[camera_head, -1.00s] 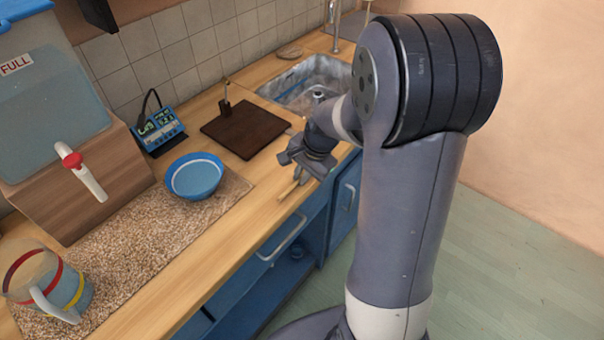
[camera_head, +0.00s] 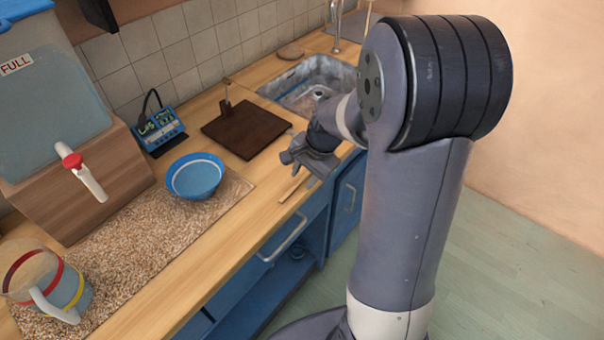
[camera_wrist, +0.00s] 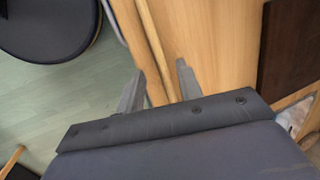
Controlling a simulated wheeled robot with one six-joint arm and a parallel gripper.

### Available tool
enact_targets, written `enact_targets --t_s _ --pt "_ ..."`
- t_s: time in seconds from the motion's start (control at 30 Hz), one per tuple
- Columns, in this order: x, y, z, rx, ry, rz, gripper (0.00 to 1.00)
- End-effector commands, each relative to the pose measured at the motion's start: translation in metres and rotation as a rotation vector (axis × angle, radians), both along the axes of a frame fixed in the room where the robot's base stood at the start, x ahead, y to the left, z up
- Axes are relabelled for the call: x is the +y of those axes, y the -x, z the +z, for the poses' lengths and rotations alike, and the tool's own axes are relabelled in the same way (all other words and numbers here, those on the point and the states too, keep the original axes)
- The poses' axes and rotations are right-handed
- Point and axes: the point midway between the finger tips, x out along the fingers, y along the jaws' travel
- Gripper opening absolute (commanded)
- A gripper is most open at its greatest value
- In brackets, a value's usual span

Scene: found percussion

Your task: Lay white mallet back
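A pale wooden stick (camera_head: 293,187) lies on the counter near its front edge, just below my gripper (camera_head: 303,171). It may be the mallet's handle; no white mallet head shows. In the wrist view my gripper (camera_wrist: 160,70) has its two fingers apart. A narrow wooden strip (camera_wrist: 153,45), apparently the same stick, runs along the counter edge and passes between the fingers in the picture. I see nothing gripped. I cannot tell how high the fingertips are above the counter.
A dark brown board (camera_head: 245,128) lies behind the gripper, with the sink (camera_head: 345,75) beyond. A blue bowl (camera_head: 194,177) and a striped jug (camera_head: 68,290) stand on the speckled mat (camera_head: 135,255).

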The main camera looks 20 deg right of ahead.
Motion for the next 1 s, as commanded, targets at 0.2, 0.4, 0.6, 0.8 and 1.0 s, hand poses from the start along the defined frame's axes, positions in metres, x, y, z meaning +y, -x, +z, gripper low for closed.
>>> enact_targets --t_s 0.2,0.4,0.6,0.8,1.0 --pt "-0.009 0.004 0.044 -0.015 0.001 -0.003 0.34" --pt "-0.016 0.010 0.080 -0.018 0.000 -0.003 0.34" --pt "-0.019 0.013 0.096 -0.017 0.000 -0.002 0.34" --pt "-0.019 0.014 0.098 -0.017 0.000 -0.002 0.34" --pt "-0.019 0.013 0.096 -0.017 -0.001 -0.002 0.34"
